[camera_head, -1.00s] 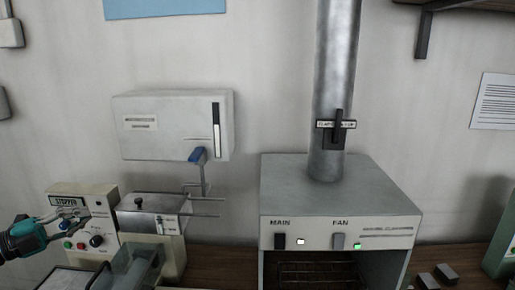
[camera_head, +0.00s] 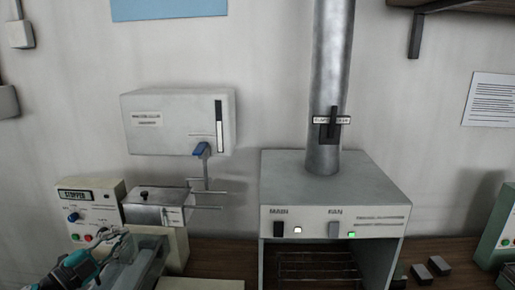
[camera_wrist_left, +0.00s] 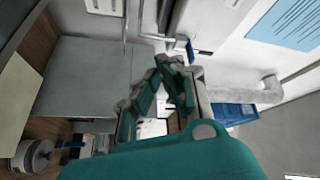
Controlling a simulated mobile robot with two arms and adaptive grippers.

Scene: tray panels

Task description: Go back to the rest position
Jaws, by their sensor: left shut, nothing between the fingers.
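My left gripper (camera_head: 112,243) is at the lower left of the head view, in front of the machine labelled STOPPED (camera_head: 90,205). Its teal and grey fingers also show in the left wrist view (camera_wrist_left: 168,68), tips close together with nothing held. It appears apart from the machine's panel; the exact gap cannot be told. My right gripper is in neither view.
A grey fume box (camera_head: 335,185) with MAIN and FAN switches stands on the wooden bench. A metal duct (camera_head: 325,80) rises from it. A white wall box (camera_head: 175,122) with a blue-handled tap hangs at left. Small dark blocks (camera_head: 421,274) lie at the right.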

